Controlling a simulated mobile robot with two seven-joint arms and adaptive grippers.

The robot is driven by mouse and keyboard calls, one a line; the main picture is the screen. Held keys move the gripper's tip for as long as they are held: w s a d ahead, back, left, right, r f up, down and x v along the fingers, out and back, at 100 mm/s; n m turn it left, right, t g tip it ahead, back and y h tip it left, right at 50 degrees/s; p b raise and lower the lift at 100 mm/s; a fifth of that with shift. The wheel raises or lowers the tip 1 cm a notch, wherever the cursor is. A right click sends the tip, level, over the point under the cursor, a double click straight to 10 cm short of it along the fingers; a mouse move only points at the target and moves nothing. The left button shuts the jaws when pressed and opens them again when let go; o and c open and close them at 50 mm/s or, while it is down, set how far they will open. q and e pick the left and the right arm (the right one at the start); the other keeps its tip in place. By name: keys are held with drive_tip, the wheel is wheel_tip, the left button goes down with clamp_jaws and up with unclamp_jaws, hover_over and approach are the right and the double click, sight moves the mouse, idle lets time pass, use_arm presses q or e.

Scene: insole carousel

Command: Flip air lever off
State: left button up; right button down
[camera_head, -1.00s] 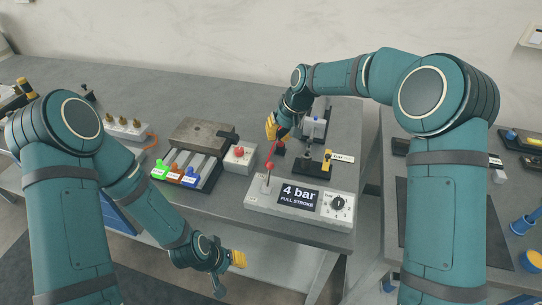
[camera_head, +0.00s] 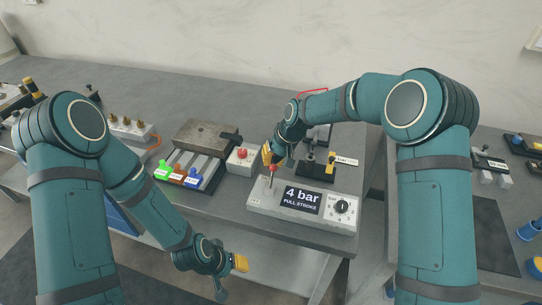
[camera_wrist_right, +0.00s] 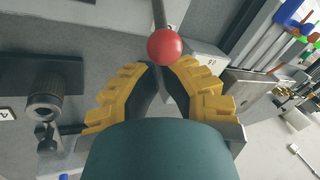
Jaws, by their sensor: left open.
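The air lever is a thin rod with a red ball knob (camera_head: 273,168). It stands near upright at the left end of a grey control box (camera_head: 273,205) with a "4 bar FULL STROKE" display. My right gripper (camera_head: 268,156) is just above and behind the knob. In the right wrist view the red knob (camera_wrist_right: 165,46) is just ahead of the yellow fingertips of my right gripper (camera_wrist_right: 165,68). The fingertips stand close together, and the knob hides part of the space between them. I cannot tell whether they touch it. My left gripper (camera_head: 238,263) is open and empty, low in front of the bench.
A dial (camera_head: 342,206) sits at the box's right end. Left of the box are a red button box (camera_head: 241,158) and a fixture with green, orange and blue tabs (camera_head: 176,176). A black fixture with a yellow part (camera_head: 330,160) stands behind the box.

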drive_tip(key=shift+s+d+r, duration=0.1)
drive_tip(key=shift+s, duration=0.15)
use_arm(q)
drive_tip(key=shift+f, duration=0.15)
drive_tip(key=shift+s+f+b, duration=0.15)
drive_tip(key=shift+s+b, duration=0.05)
drive_tip(key=shift+b, duration=0.1)
use_arm(e)
drive_tip(key=shift+s+r+t, duration=0.2)
drive_tip(key=shift+r+t, duration=0.05)
drive_tip(key=shift+t, duration=0.15)
